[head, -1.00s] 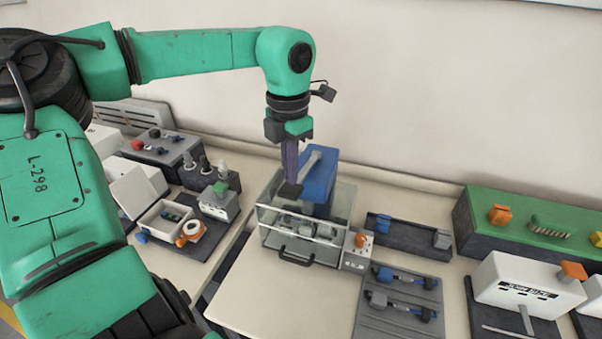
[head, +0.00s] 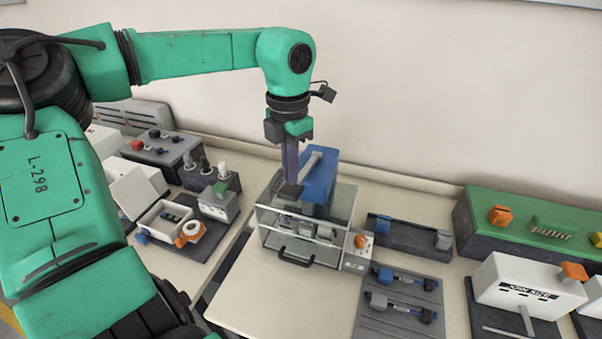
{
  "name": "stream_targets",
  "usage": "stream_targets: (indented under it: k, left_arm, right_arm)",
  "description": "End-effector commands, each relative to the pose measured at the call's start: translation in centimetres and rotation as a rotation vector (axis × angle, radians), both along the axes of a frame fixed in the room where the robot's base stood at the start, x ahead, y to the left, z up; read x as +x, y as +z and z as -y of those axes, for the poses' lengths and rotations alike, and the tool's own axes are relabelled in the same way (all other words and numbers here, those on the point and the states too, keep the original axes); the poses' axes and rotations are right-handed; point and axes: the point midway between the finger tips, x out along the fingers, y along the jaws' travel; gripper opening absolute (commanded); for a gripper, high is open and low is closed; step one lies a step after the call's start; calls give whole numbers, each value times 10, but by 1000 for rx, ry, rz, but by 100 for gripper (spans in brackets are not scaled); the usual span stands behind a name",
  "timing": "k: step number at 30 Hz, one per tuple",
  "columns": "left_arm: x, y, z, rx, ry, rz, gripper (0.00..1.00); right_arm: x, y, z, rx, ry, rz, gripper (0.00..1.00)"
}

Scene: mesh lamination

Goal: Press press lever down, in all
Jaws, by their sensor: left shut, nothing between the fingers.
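The press is a blue body (head: 319,178) above a clear-walled enclosure (head: 335,207) with a black front handle (head: 296,256). The press lever (head: 311,160) is a grey bar along the blue body's left side, with a dark pad (head: 290,191) at its lower near end. My left gripper (head: 291,180) points down from above, shut and empty, with its fingertips at the dark pad. I cannot tell whether they touch it. Metal parts inside the enclosure are partly hidden by the front panel. My right gripper is out of view.
A small control box with an orange button (head: 361,241) stands right of the enclosure. Grey fixtures with blue clamps (head: 385,274) lie further right. A green-topped unit (head: 530,222) and a white box (head: 527,281) stand at far right. The table front (head: 265,300) is clear.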

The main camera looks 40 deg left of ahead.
Motion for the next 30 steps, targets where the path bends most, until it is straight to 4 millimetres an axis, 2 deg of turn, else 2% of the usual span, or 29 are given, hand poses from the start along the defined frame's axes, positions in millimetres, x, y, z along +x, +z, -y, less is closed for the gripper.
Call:
stream_targets:
  k: [12, 22, 25, 30]
  left_arm:
    - [0, -1, 0, 0, 0, 0, 0]
    - [0, -26, 0, 0, 0, -1, 0]
    - [0, -23, 0, 0, 0, 0, 0]
    - [0, -31, 0, 0, 0, -1, 0]
  right_arm:
    - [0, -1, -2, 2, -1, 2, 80]
    - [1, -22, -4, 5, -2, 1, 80]
    - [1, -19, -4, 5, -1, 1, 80]
    - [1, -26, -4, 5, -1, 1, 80]
